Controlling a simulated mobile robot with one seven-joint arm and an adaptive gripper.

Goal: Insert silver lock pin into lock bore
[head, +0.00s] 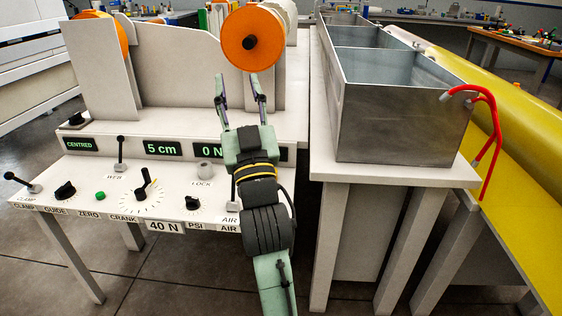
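My gripper (239,82) points away from me over the white machine. Its two fingers are spread apart, and I see nothing between them. A short grey round fitting (205,167) stands on the control panel above the printed word LOCK, just left of my arm; it appears to be the lock bore, but I cannot see into it. My gripper's fingertips are well beyond this fitting. I cannot make out the silver lock pin; my arm hides part of the panel and the machine behind it.
The control panel (112,190) carries knobs, upright levers and a green button. An orange spool (253,38) is just beyond my fingertips. A white upright plate (175,70) stands left of them. A metal divided tank (400,120) with a red hose (492,115) is at right.

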